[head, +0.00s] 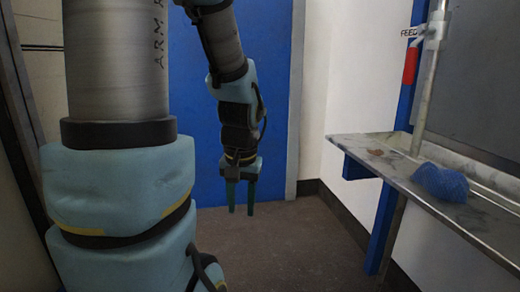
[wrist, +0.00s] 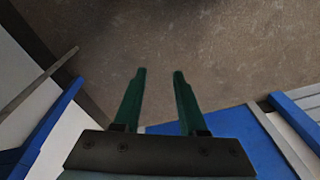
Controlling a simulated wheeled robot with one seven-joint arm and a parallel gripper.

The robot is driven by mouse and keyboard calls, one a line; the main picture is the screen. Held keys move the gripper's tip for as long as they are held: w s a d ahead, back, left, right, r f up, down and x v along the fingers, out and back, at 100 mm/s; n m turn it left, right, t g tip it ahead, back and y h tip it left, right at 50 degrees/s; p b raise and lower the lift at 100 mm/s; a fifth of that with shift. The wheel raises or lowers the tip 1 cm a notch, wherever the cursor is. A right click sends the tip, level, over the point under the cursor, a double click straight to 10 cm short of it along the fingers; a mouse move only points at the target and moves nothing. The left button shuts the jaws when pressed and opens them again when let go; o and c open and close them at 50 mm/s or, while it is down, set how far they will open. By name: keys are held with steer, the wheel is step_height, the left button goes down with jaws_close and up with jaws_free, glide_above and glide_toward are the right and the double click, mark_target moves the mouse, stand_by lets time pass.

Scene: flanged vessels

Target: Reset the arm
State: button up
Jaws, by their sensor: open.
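My gripper (head: 241,208) hangs at the end of my arm with its two fingers pointing down. In the head view it is in front of the blue door, above the brown floor. The wrist view also shows my gripper (wrist: 161,72), its two green fingers apart with only floor seen between them. It is open and empty, and it touches nothing that I can see.
A metal shelf (head: 455,222) runs along the right wall with a blue crumpled cloth-like item (head: 440,183) on it. A blue post (head: 383,228) supports the shelf. A blue door (head: 275,75) stands behind my arm. The floor (head: 290,245) between is clear.

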step_height(320, 180, up, 32)
steer(key=s+a+n+p, duration=0.1)
steer(key=a+p, duration=0.1)
steer(key=p, duration=3.2)
steer(key=shift+s+a+r+h, duration=0.15)
steer(key=shift+a+r+h, duration=0.05)
steer(key=shift+r+h, duration=0.1)
steer(key=shift+f, duration=0.1)
